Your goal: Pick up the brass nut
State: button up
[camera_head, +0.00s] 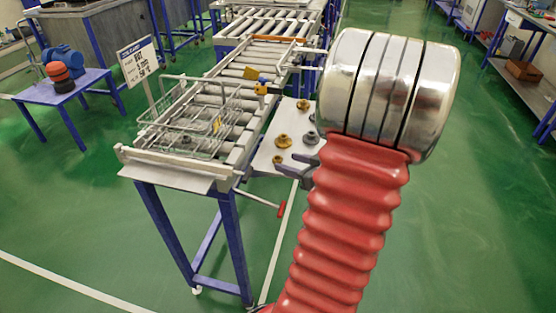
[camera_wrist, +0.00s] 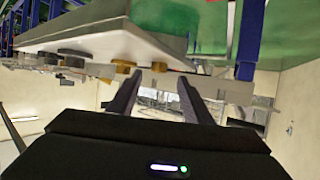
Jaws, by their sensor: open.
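Several brass and dark nuts lie on a pale side plate (camera_head: 264,158) by the conveyor. One brass nut (camera_head: 283,141) is near the plate's middle, another (camera_head: 303,105) is at its far end and a smaller one (camera_head: 278,160) is nearer. A dark nut (camera_head: 310,139) lies to the right. My gripper (camera_head: 298,173) is at the plate's near right edge, partly hidden by my arm. In the wrist view, my gripper (camera_wrist: 160,82) is open and nothing shows held between its fingers. Brass pieces (camera_wrist: 124,66) and (camera_wrist: 159,67) show just beyond the fingertips, with dark nuts (camera_wrist: 74,55) to the left.
A wire basket (camera_head: 190,118) sits on the roller conveyor (camera_head: 238,92) left of the plate. A white sign (camera_head: 138,62) stands beside it. A red-tipped lever (camera_head: 281,210) sticks out below the plate. A blue table (camera_head: 62,91) is at the left. Green floor is clear in front.

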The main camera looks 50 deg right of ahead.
aim_at(278, 158)
jog(key=shift+x, duration=2.55)
jog(key=shift+d+r, duration=0.1)
jog(key=shift+r, duration=0.05)
jog(key=shift+c, duration=0.4)
grip_shut()
